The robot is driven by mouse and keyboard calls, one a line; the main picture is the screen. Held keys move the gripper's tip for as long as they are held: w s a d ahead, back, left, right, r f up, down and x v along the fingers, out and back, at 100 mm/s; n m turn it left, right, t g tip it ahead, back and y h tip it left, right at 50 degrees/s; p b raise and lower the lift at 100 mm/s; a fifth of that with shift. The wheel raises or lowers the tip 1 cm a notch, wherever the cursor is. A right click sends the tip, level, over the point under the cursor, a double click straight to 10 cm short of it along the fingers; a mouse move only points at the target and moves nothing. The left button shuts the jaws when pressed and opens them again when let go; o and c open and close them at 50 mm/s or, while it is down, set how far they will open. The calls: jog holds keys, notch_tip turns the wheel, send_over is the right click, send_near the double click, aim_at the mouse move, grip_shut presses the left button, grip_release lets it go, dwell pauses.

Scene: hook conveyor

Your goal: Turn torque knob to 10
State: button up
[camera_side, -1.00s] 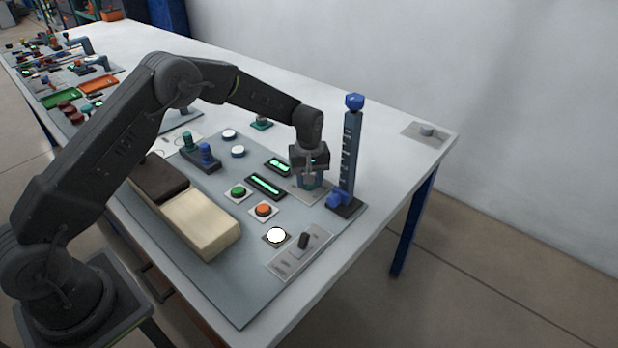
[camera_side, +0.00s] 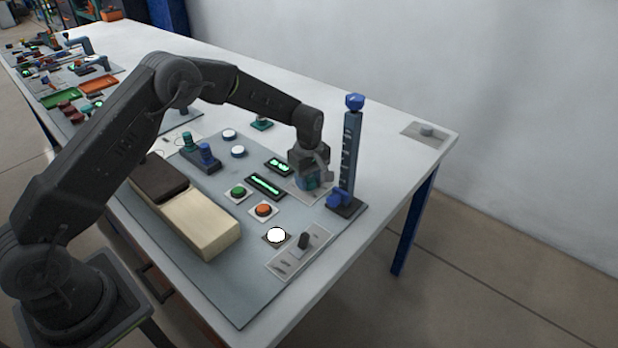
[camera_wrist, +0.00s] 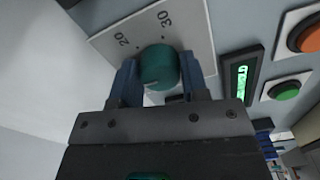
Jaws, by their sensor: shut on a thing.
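The teal torque knob (camera_wrist: 158,68) sits on a light dial plate (camera_wrist: 112,27) marked 20 and 30 in the wrist view. My gripper (camera_wrist: 160,80) is shut on the knob, with a blue finger on each side of it. In the side view my gripper (camera_side: 311,178) points down over the dial plate, and the knob is mostly hidden by it. A green-lit display (camera_wrist: 242,77) lies beside the plate in the wrist view; its reading is too small to tell. The knob's pointer mark cannot be made out clearly.
A tall blue post (camera_side: 351,150) stands close to the right of my gripper. An orange button (camera_side: 263,209), a green button (camera_side: 238,191) and a lit white button (camera_side: 276,235) lie nearer the front. A black switch (camera_side: 303,241) is on a front plate.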

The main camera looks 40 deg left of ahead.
aim_at(309, 178)
jog(key=o, duration=0.9)
notch_tip(309, 178, up, 14)
jog(key=shift+f, duration=0.1)
dwell(0.4)
jog(key=s+r+m+t, duration=0.3)
jog(key=s+r+m, duration=0.4)
jog(key=s+r, duration=0.75)
jog(key=s+m+t, duration=0.1)
jog(key=s+m, duration=0.1)
jog(key=s, duration=0.4)
jog(key=s+f+m, duration=0.1)
jog(key=s+m, duration=0.2)
jog(key=s, duration=0.4)
jog(key=s+d+f+m+t, duration=0.1)
jog(key=s+m, duration=0.2)
jog(key=s, duration=0.4)
jog(key=shift+s+f+t, duration=0.1)
jog(key=shift+t, duration=0.2)
